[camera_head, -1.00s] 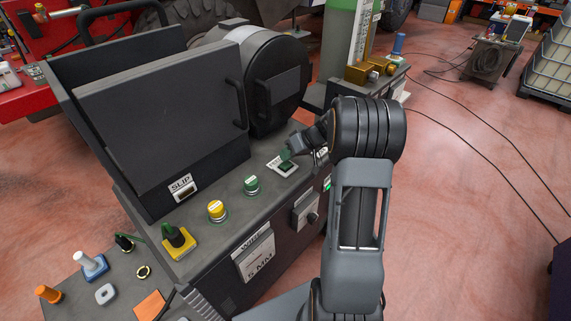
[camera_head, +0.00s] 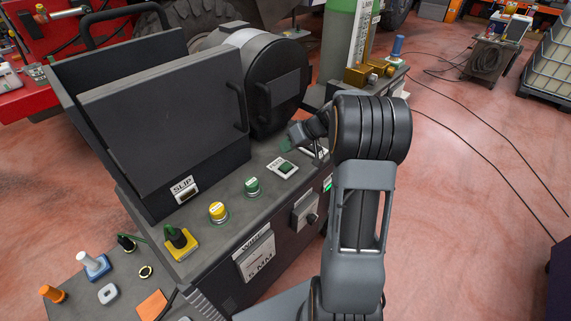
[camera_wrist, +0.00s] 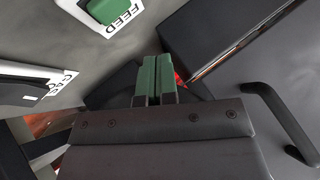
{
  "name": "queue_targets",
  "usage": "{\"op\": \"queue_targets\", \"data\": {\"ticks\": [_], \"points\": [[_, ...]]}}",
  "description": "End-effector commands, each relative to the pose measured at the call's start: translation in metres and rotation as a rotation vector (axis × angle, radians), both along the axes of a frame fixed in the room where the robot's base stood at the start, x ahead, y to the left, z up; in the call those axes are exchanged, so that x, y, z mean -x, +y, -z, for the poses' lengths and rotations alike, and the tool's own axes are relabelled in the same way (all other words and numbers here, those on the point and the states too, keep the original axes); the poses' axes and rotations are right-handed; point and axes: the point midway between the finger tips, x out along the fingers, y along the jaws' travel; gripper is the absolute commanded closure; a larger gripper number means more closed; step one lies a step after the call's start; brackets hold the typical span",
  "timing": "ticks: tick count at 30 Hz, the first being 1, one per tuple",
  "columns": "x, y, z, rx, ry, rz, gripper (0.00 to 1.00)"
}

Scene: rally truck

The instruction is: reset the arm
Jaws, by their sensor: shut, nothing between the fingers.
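My gripper (camera_head: 288,144) is shut and empty, with green fingertips together in the wrist view (camera_wrist: 157,72). In the head view it hangs above the grey machine's top, just behind the green FEED button (camera_head: 286,168). The button also shows at the top of the wrist view (camera_wrist: 108,8), apart from the fingers. My arm fills the middle right of the head view and hides part of the machine's right end.
The machine top also carries a green button (camera_head: 252,186), a yellow button (camera_head: 217,211) and a dark knob on a yellow base (camera_head: 178,238). A dark box with a handle (camera_head: 165,120) and a round drum (camera_head: 270,80) stand behind.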

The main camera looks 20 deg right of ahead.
Motion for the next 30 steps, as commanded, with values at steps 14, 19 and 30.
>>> {"op": "queue_targets", "data": {"ticks": [14,19,30], "points": [[0.000,0.000,-0.009,0.000,0.001,-0.001,1.00],[0.000,0.000,-0.009,-0.002,0.005,0.004,1.00],[0.047,-0.001,0.023,0.018,0.379,0.269,1.00]]}}
